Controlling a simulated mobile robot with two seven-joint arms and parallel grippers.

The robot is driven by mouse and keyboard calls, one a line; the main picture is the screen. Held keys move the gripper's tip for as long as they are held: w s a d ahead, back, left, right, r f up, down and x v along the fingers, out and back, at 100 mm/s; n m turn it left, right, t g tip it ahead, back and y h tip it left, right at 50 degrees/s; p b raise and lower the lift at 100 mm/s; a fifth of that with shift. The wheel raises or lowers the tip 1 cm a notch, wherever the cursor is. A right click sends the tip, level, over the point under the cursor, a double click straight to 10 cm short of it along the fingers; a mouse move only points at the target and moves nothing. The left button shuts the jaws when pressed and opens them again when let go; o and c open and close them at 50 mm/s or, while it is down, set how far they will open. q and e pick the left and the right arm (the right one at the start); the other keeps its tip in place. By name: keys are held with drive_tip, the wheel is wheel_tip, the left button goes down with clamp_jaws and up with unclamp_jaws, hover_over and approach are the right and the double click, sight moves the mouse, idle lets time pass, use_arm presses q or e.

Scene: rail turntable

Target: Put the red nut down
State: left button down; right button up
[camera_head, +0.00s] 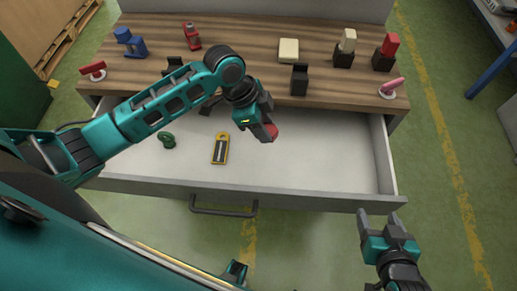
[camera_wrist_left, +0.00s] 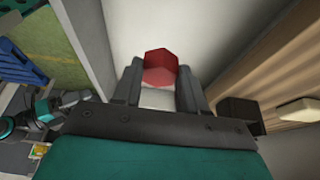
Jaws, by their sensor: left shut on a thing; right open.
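The red nut (camera_wrist_left: 160,67) is between the fingers of my left gripper (camera_wrist_left: 158,88), which is shut on it. In the head view my left gripper (camera_head: 264,130) is over the open drawer, and the red nut (camera_head: 272,132) shows at its fingertips. The drawer's pale floor (camera_head: 310,150) lies below; whether the nut touches it I cannot tell. My right gripper (camera_head: 379,217) is open and empty, outside the drawer's front right corner.
In the drawer lie a green ring-shaped part (camera_head: 167,141) and a yellow-framed part (camera_head: 220,148). The drawer's right part is clear. On the wooden top (camera_head: 240,32) stand red (camera_head: 192,36), blue (camera_head: 131,43) and cream (camera_head: 288,50) things. The drawer front (camera_head: 290,197) has a handle (camera_head: 224,210).

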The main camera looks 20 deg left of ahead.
use_arm(q)
wheel_tip(320, 180, down, 13)
drive_tip(key=shift+f+b, duration=0.2)
drive_tip(key=shift+b, duration=1.05)
drive_tip(key=shift+f, duration=0.15)
drive_tip(key=c, duration=0.6)
unclamp_jaws()
drive_tip(key=shift+a+r, duration=0.15)
drive_tip(key=shift+r, duration=0.35)
drive_tip(key=p+v, duration=0.2)
drive_tip(key=v, duration=0.9)
drive_tip(key=shift+r+p, duration=0.15)
drive_tip(key=shift+p, duration=0.15)
drive_tip(key=shift+s, duration=0.1)
